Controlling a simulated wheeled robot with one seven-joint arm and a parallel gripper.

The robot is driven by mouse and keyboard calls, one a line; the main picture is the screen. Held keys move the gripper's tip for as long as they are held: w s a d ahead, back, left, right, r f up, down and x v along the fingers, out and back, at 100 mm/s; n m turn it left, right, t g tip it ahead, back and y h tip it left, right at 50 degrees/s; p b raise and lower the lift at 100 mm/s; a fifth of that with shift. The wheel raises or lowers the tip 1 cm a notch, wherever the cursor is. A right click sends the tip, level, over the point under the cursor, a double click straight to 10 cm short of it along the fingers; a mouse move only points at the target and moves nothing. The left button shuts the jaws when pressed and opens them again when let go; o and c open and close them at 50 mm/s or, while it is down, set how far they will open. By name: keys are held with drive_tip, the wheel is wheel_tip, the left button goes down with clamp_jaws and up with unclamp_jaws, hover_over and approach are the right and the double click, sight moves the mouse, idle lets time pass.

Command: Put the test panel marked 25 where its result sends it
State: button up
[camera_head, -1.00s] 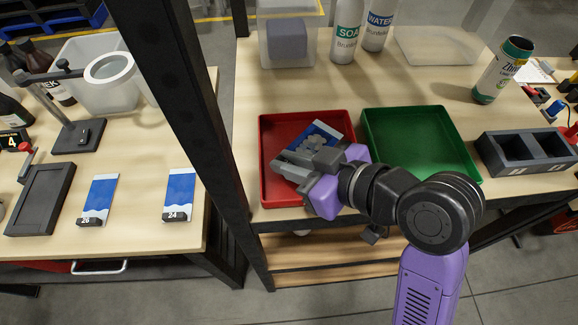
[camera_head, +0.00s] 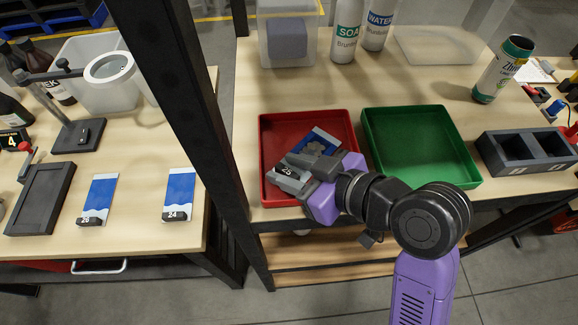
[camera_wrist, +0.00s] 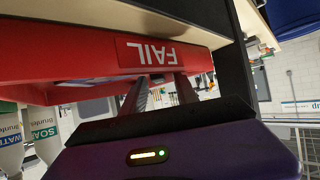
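The test panel marked 25 (camera_head: 321,141) is blue and white with a grey blotch in its print. It lies slanted in the red tray (camera_head: 262,150), and its dark clip marked 25 (camera_head: 287,171) is at its lower left. My gripper (camera_head: 308,167) is over the tray's front part, close beside the clip, and hides part of the panel. In the wrist view its two fingers (camera_wrist: 160,92) stand apart with nothing visible between them. The wrist view also shows the red tray's FAIL label (camera_wrist: 158,53). A green tray (camera_head: 420,140) stands empty to the right.
Panels marked 26 (camera_head: 101,195) and 24 (camera_head: 180,190) lie on the left table beside a dark frame (camera_head: 40,200). A black upright post (camera_head: 185,90) separates the tables. A dark two-slot holder (camera_head: 528,155) is at right; soap (camera_head: 346,30) and water bottles (camera_head: 378,25) stand behind.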

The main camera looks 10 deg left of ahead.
drive_tip(key=shift+s+d+r, duration=0.1)
drive_tip(key=shift+d+r, duration=0.15)
drive_tip(key=shift+d, duration=0.05)
drive_tip(key=b+v, duration=0.1)
drive_tip(key=v, duration=1)
drive_tip(key=shift+s+d, duration=0.1)
drive_tip(key=shift+d, duration=0.05)
